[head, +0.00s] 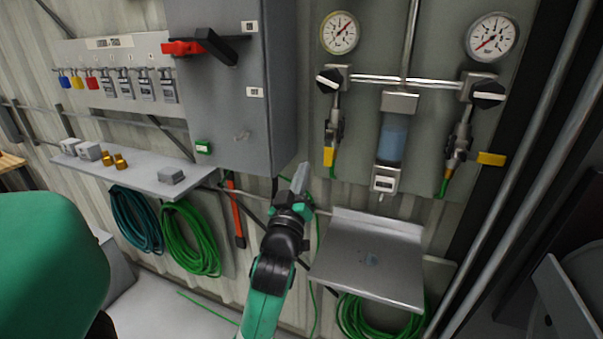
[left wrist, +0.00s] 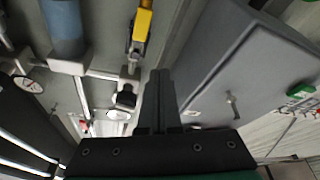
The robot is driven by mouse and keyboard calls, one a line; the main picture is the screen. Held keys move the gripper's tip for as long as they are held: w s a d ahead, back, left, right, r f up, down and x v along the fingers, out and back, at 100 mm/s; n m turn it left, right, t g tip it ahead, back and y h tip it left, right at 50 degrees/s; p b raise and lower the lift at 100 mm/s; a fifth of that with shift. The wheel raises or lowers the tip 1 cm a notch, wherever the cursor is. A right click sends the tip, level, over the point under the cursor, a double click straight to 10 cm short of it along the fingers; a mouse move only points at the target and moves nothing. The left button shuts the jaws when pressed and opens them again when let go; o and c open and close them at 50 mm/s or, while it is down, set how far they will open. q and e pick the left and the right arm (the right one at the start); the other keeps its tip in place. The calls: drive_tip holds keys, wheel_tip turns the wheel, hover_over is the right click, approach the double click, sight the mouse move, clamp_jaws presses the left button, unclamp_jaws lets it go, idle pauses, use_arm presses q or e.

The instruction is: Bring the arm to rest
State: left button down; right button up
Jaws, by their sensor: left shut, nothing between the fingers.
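My left gripper (head: 301,176) is in the middle of the head view, pointing up and away from me. Its fingers are together, with nothing between them. It appears in front of the wall between the grey cabinet (head: 231,125) and the gauge panel (head: 360,190), apparently in free air. In the left wrist view the closed fingers (left wrist: 158,88) stand upright in the middle, with the cabinet to their right and a yellow-handled valve (left wrist: 142,25) above them to the left. My right gripper does not show.
A metal tray shelf (head: 372,262) juts out right of my left gripper. A grey shelf (head: 146,178) with brass and grey parts is at left. Green hoses (head: 190,240) hang below it. A red-handled tool (head: 236,215) hangs beside my arm. Pipes (head: 520,180) run along the right.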

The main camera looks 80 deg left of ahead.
use_arm(q)
drive_tip(key=shift+d, duration=0.15)
idle(0.4)
drive_tip(key=w+d+r+m+t+h, duration=0.3)
drive_tip(key=w+d+r+t, duration=0.35)
drive_tip(key=d, duration=0.35)
drive_tip(key=w+d+r+m+t+h, duration=0.25)
drive_tip(key=w+d+r+t, duration=0.4)
drive_tip(key=d, duration=0.35)
drive_tip(key=s+d+r+m+t+h, duration=0.1)
drive_tip(key=d+r+m+t+h, duration=0.2)
drive_tip(key=d+r+m+h, duration=0.35)
drive_tip(key=s+d+r+m+t+h, duration=0.1)
drive_tip(key=d+r+m+t+h, duration=0.25)
drive_tip(key=d+m+h, duration=0.6)
wheel_tip(320, 180, up, 27)
drive_tip(key=n+p, duration=0.2)
drive_tip(key=p, duration=2.5)
drive_tip(key=shift+w+d+f, duration=0.15)
drive_tip(key=shift+w+d, duration=0.2)
drive_tip(key=shift+d, duration=0.05)
drive_tip(key=shift+f+h, duration=0.1)
drive_tip(key=shift+h, duration=0.15)
